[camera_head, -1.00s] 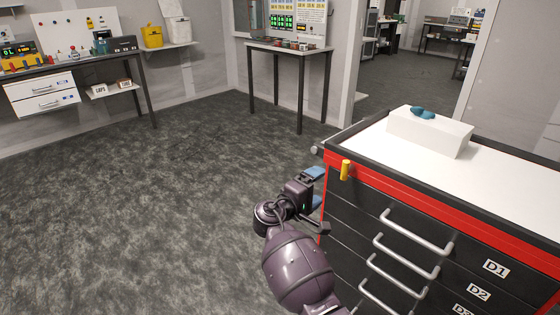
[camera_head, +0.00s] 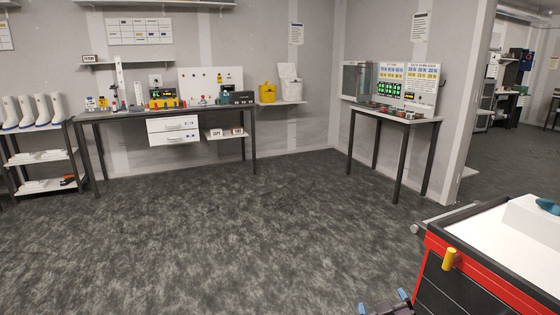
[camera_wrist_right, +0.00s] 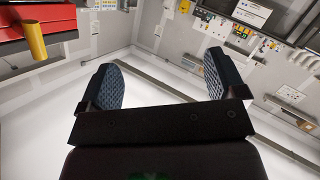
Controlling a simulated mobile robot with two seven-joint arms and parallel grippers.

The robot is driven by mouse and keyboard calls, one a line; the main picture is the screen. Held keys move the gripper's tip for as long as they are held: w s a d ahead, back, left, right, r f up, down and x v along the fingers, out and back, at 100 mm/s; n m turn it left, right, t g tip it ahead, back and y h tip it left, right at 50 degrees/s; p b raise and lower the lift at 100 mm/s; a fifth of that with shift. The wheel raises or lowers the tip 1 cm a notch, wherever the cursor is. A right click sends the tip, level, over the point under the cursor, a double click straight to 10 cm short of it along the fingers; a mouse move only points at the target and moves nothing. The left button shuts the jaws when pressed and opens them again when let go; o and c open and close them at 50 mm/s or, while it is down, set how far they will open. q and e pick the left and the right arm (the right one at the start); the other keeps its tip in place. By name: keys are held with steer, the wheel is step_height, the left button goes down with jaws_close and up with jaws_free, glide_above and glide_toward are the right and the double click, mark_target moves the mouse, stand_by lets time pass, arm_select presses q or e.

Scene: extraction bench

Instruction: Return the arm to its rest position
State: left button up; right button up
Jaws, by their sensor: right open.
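My right gripper (camera_head: 384,306) shows at the bottom edge of the head view, left of the red and black drawer cabinet (camera_head: 478,268). Only its fingertips and a bit of its body are in the picture. In the right wrist view its two blue padded fingers (camera_wrist_right: 162,86) stand wide apart with nothing between them. The gripper is clear of the cabinet. My left gripper is in neither view.
The cabinet has a yellow peg (camera_head: 449,259) at its corner and a white block with a blue item (camera_head: 548,205) on top. A long bench (camera_head: 165,113), a small table (camera_head: 396,115) and a boot rack (camera_head: 40,157) stand along the walls. The floor (camera_head: 230,220) between is clear.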

steer(key=s+d+f+m+g, duration=0.1)
steer(key=s+f, duration=0.3)
steer(key=s, duration=0.6)
steer(key=s+d+f+m+g+y+p, duration=0.1)
steer(key=s+f, duration=0.3)
steer(key=s, duration=0.7)
steer(key=s+d+f+g+p, duration=0.1)
steer(key=s+f, duration=0.3)
steer(key=s, duration=0.6)
steer(key=shift+s+d+f+m+g+y, duration=0.15)
steer(key=shift+d+f+m+g+y, duration=0.1)
steer(key=shift+f+m+g+y, duration=0.25)
